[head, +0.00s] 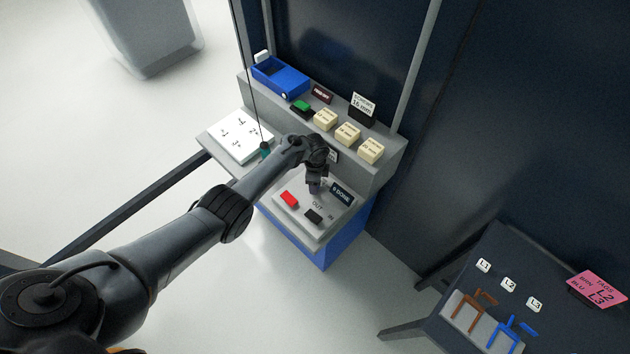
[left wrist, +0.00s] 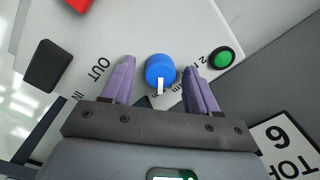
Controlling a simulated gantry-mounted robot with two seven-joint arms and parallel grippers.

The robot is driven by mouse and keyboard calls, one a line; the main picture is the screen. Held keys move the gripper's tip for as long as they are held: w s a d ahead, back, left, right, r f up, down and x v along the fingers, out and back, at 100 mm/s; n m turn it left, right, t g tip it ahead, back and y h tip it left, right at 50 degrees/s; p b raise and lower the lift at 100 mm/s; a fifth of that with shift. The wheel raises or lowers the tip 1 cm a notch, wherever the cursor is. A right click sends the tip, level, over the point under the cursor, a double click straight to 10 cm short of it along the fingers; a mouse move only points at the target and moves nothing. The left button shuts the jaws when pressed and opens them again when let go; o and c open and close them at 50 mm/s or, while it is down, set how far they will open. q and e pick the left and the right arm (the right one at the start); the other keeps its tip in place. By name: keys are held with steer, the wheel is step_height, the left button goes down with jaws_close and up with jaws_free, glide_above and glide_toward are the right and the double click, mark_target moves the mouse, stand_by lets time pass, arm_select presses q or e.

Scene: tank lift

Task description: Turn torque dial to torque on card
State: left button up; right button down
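The torque dial (left wrist: 160,70) is a round blue knob with a white pointer line, seen in the left wrist view. Its pointer points toward the bottom of that view. My left gripper (left wrist: 158,82) is open, with one purple finger on each side of the dial; I cannot tell whether they touch it. In the head view my left gripper (head: 315,187) is over the grey console and hides the dial. A white card (left wrist: 285,146) with "TOR" and a 6 is partly cut off in the left wrist view. My right gripper is not in view.
The console has a red button (head: 290,199), a black button (head: 313,215) and a green button (left wrist: 222,57). Behind it a grey shelf holds a blue bin (head: 280,77), several cream blocks (head: 347,134) and a size card (head: 362,104). A tag table stands at lower right.

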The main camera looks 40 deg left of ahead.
arm_select(q)
step_height(320, 180, up, 11)
steer(key=p, duration=0.4)
steer(key=shift+s, duration=0.15)
steer(key=shift+f, duration=0.1)
stand_by(0.5)
